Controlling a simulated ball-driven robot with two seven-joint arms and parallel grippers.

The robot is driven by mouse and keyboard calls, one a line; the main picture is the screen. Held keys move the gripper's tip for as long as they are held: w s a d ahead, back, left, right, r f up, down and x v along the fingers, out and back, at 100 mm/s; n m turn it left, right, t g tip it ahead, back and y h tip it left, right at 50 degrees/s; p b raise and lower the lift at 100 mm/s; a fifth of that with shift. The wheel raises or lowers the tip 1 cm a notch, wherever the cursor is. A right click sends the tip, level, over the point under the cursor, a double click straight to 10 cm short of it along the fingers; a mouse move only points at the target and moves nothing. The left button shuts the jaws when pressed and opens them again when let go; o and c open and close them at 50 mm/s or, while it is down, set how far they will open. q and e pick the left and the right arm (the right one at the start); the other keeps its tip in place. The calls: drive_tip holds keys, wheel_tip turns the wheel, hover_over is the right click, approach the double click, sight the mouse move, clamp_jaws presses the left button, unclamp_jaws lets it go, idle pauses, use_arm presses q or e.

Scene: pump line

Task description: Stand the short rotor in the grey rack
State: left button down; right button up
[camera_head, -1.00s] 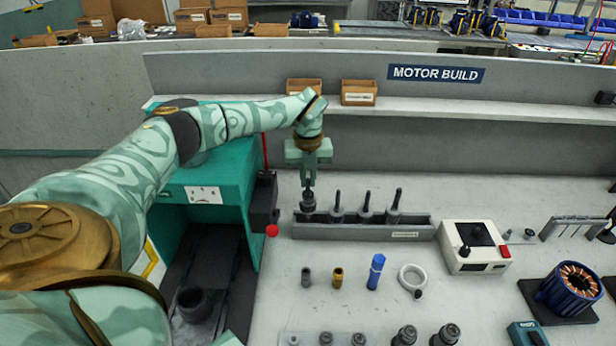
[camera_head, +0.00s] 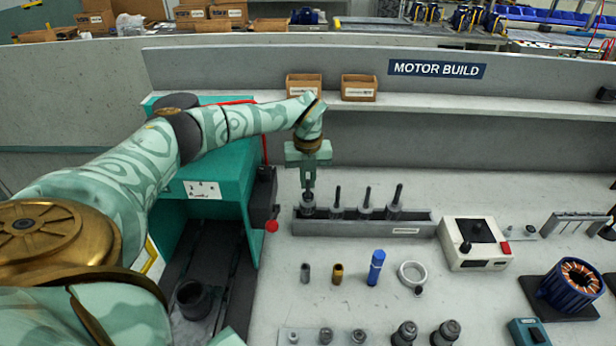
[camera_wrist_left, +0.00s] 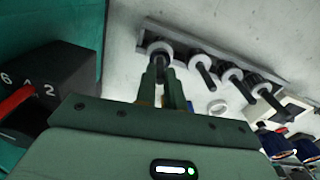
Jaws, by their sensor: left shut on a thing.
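The grey rack (camera_head: 350,228) is a long low holder on the bench, with several rotors standing in a row in it. My left gripper (camera_head: 308,192) is above the rack's left end, pointing down, shut on the shaft of the short rotor (camera_head: 308,211). That rotor is upright at the leftmost place of the rack, its dark body at the rack's top edge; I cannot tell whether it rests on the bottom. The left wrist view shows the rotor (camera_wrist_left: 159,50) between the fingertips, at the end of the rack (camera_wrist_left: 215,50). My right gripper is not in view.
A teal press (camera_head: 205,190) with a red knob (camera_head: 271,226) stands close left of the rack. A white control box (camera_head: 474,245) stands to the right. In front are a grey sleeve, a yellow sleeve, a blue bottle (camera_head: 376,268) and a white ring (camera_head: 411,273).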

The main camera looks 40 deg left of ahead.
use_arm(q)
drive_tip(key=shift+f+b, duration=0.3)
drive_tip(key=shift+f, duration=0.6)
drive_tip(key=c, duration=1.2)
unclamp_jaws()
drive_tip(key=shift+o, duration=0.2)
drive_tip(key=shift+r, duration=0.1)
wheel_tip(320, 180, up, 6)
drive_tip(key=p, duration=0.6)
